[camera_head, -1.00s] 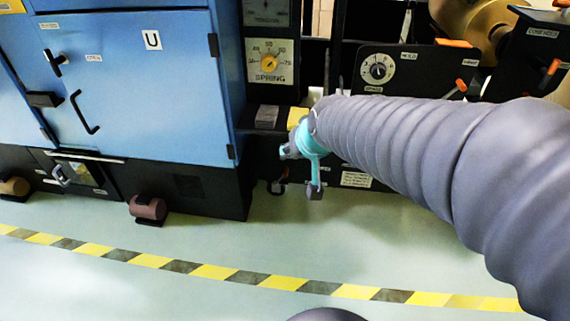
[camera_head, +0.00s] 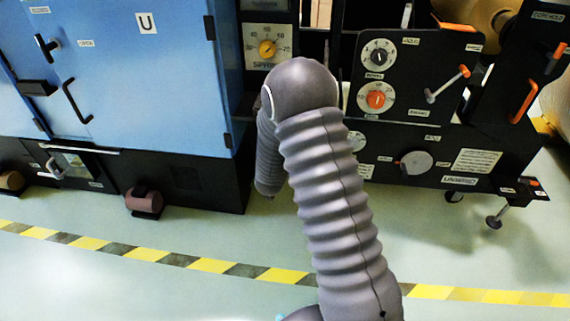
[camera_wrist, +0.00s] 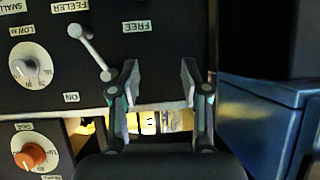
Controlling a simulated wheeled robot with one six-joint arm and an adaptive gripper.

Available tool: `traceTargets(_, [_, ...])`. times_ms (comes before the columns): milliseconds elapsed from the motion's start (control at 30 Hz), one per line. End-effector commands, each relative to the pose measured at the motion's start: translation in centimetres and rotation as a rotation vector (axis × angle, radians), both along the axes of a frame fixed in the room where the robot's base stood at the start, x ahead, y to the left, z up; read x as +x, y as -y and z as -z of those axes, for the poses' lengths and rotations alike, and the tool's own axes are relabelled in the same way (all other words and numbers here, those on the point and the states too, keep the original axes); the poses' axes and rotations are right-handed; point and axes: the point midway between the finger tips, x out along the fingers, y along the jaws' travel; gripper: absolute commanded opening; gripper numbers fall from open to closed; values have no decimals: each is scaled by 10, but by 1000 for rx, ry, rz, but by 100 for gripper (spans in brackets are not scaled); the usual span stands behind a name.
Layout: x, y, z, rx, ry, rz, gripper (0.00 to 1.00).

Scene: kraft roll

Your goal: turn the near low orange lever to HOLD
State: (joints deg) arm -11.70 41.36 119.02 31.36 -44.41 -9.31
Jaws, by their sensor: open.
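In the head view, an orange lever (camera_head: 523,102) sits low on the black panel at the right. A second orange handle (camera_head: 556,58) is above it, and an orange-tipped lever (camera_head: 447,84) is on the panel to its left. I cannot tell for sure which is the near low one. A HOLD label is not clearly readable beside any of them. In the wrist view, my gripper (camera_wrist: 160,88) is open and empty in front of a dark panel. A grey lever (camera_wrist: 92,52) with a pale knob is left of its fingers. My arm hides the gripper in the head view.
The panel carries a black dial (camera_head: 379,52) and an orange knob (camera_head: 376,99), and below them a grey round knob (camera_head: 415,162). A blue cabinet (camera_head: 130,90) stands at left. A grey-blue box (camera_wrist: 265,120) is at right in the wrist view. The striped floor (camera_head: 200,262) is clear.

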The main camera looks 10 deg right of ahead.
Motion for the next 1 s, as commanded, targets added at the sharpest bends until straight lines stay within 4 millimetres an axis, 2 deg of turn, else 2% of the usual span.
traceTargets(33, [0, 2, 24, -23, 5, 14, 46])
traceTargets(100, [1, 5, 43, -50, 26, 34, 46])
traceTargets(233, [0, 9, 68, -92, 52, 59, 46])
traceTargets(433, [1, 13, 82, -118, 70, 73, 46])
traceTargets(567, [11, 17, 87, -120, 72, 76, 46])
traceTargets(1000, [80, 42, 118, -118, 71, 76, 46])
